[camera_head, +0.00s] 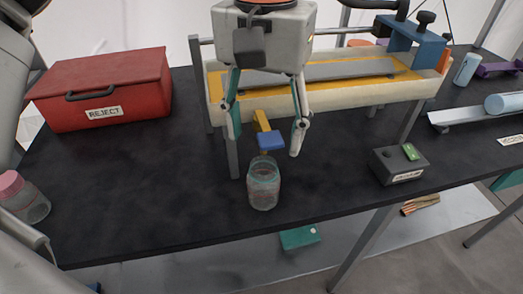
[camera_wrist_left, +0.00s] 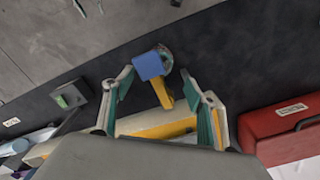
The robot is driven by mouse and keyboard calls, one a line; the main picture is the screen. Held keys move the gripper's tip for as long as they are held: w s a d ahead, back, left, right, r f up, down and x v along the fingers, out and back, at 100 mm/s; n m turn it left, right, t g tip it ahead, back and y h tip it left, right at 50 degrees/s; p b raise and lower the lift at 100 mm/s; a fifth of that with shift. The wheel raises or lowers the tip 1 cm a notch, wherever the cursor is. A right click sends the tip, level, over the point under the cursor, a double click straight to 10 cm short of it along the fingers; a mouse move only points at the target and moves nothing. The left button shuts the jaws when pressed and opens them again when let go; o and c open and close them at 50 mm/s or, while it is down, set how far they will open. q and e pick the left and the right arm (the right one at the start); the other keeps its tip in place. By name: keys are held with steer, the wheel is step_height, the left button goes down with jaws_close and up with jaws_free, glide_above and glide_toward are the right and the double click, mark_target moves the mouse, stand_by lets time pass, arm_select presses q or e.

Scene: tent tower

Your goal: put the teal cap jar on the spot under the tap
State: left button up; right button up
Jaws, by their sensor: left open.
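A clear jar with a teal top (camera_head: 264,188) stands upright on the black table, just below and in front of the tap (camera_head: 270,140), which has a yellow body and a blue block. In the left wrist view the jar's teal edge (camera_wrist_left: 167,56) shows partly behind the tap (camera_wrist_left: 152,66). The spot itself cannot be made out. My left gripper (camera_head: 265,145) is open, its fingers on either side of the tap and above the jar, with nothing held. It also shows open in the left wrist view (camera_wrist_left: 156,76). My right gripper is not in view.
A red REJECT box (camera_head: 105,88) stands at the back left, and a pink-capped jar (camera_head: 24,195) at the left edge. A cream trough (camera_head: 330,92) on legs spans behind the tap. A dark box with a green top piece (camera_head: 398,166) sits at right. The table's front is clear.

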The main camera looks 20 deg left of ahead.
arm_select(q)
steer(key=shift+r+p, duration=0.3)
steer(key=shift+r, duration=1.65)
steer(key=shift+f, duration=0.1)
